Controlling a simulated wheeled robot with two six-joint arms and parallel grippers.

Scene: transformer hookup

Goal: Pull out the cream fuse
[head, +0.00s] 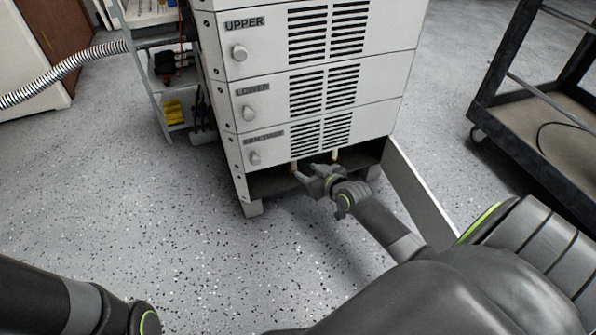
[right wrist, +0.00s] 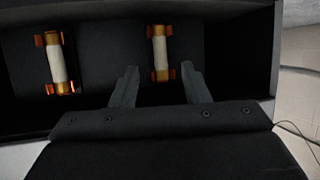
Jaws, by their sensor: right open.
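Two pale fuses with copper-orange end caps stand in the open bottom bay of the grey cabinet (head: 310,85). In the right wrist view, one fuse (right wrist: 57,62) is at the left and the other fuse (right wrist: 160,47) is near the middle; both look cream. In the head view they are small, at the left (head: 294,166) and right (head: 335,155) of the bay. My right gripper (head: 315,173) is open at the bay's mouth. In the right wrist view its fingertips (right wrist: 159,69) lie either side of the middle fuse's lower end, with nothing gripped. My left gripper is out of view.
A hinged panel (head: 418,190) hangs open at the bay's right side, beside my right forearm. A black cart (head: 500,115) stands at the right. A shelf unit with a yellow item (head: 174,111) stands behind the cabinet's left. The speckled floor (head: 150,210) at the left is clear.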

